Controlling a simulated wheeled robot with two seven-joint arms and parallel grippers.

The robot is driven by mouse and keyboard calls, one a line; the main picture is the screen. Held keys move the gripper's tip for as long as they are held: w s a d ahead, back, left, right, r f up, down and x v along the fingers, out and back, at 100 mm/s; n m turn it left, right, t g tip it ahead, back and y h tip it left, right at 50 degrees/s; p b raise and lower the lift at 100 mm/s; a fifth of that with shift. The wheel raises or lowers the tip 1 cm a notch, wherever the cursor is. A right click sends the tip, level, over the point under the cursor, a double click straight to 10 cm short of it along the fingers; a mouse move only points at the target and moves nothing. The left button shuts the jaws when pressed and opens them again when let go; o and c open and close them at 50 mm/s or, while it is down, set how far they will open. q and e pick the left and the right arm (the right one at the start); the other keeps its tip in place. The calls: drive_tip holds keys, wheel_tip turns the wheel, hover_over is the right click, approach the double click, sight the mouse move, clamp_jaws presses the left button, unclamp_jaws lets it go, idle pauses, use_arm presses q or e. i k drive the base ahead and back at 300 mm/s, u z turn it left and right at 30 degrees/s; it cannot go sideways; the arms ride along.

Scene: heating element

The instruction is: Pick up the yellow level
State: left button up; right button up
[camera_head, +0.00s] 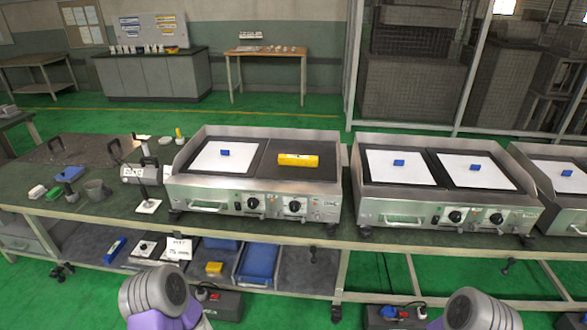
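The yellow level (298,160) lies flat on the dark right-hand plate of the nearest heating unit (256,183). It is a short yellow bar with small dark marks, lying roughly left to right. On the same unit's left plate is a white sheet (212,158) with a small blue block (225,152) on it. Only rounded arm links of mine show at the bottom edge, one left of centre and one at the right. Neither gripper is in view, and nothing touches the level.
A second heating unit (447,190) with two white sheets and blue blocks stands to the right, and part of another beyond it. Blue trays (258,264) sit on the lower shelf.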

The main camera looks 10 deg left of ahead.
sight(287, 160)
drive_tip(key=u, duration=0.6)
drive_tip(key=i, duration=0.55)
drive_tip(key=u, duration=0.55)
